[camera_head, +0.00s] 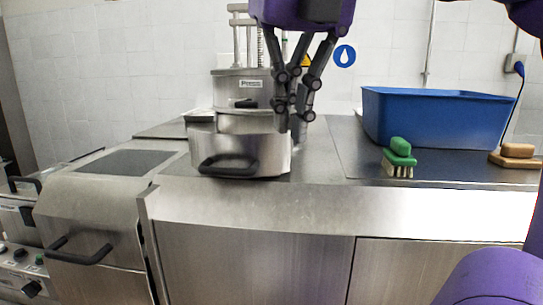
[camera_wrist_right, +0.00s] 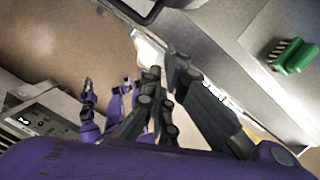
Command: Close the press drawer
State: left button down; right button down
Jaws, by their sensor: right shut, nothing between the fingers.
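The press (camera_head: 238,88) is a round steel machine on the counter. Its steel drawer (camera_head: 270,150) sticks out at the front, with a black handle (camera_head: 228,168) low on its face. A purple arm part with dark tips, probably my left gripper (camera_wrist_right: 108,95), is small there.
A blue basin (camera_head: 435,120) stands on the counter at the right. A steel appliance with a black handle (camera_head: 78,250) stands at the left.

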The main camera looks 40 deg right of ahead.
aim_at(275, 171)
jog(key=w+d+f, duration=0.2)
jog(key=w+f, duration=0.3)
jog(key=f, duration=0.4)
jog(key=shift+w+d+f, duration=0.2)
jog(key=shift+w+f, duration=0.05)
